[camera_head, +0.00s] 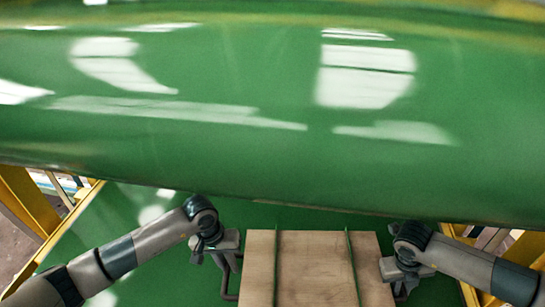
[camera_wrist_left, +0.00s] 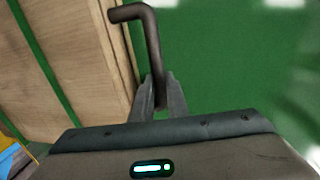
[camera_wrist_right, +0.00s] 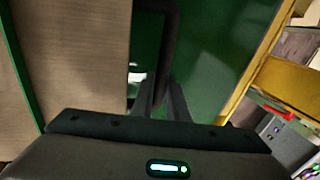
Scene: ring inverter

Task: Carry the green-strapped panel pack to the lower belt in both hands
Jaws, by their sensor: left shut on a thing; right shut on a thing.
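The panel pack (camera_head: 315,265) is a stack of pale wood panels with two green straps, at the bottom middle of the head view. Dark bent handles stick out at its sides. My left gripper (camera_head: 222,250) is at its left side, shut on the left handle (camera_wrist_left: 150,45), which shows between the fingers in the left wrist view. My right gripper (camera_head: 402,278) is at its right side, shut on the right handle (camera_wrist_right: 168,55), dark and partly hidden in the right wrist view. The pack's near end is cut off by the head view's lower edge.
A large glossy green surface (camera_head: 250,120) fills the upper head view, just beyond the pack. A lower green surface (camera_head: 130,240) lies under the arms, with yellow frame rails (camera_head: 30,205) at both sides. Grey and red equipment (camera_wrist_right: 285,125) stands at right in the right wrist view.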

